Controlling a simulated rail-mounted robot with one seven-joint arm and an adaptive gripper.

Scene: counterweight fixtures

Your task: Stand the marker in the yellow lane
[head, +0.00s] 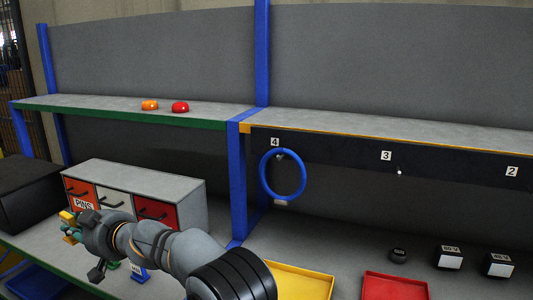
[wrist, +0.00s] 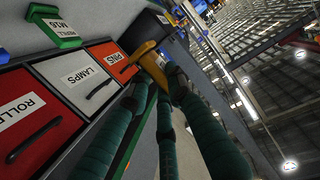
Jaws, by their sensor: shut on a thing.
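My gripper (head: 72,228) is in front of the left part of a grey drawer cabinet, at the lower left of the head view. In the wrist view, its teal fingers (wrist: 160,75) are shut on a yellow-orange piece (wrist: 147,57) at their tips. The piece also shows as a small yellow patch in the head view (head: 67,216). It looks tilted and partly hidden by the fingers; I cannot tell if it is the marker. A yellow tray (head: 318,272) lies on the bench at the bottom middle. I cannot tell whether it is the yellow lane.
The drawer cabinet (head: 165,180) has red and white fronts; a PINS label shows. A black box (head: 22,190) stands left of it. A red tray (head: 395,276), a dark round weight (head: 398,255) and two labelled blocks are at the right. A blue ring (head: 301,187) hangs under label 4.

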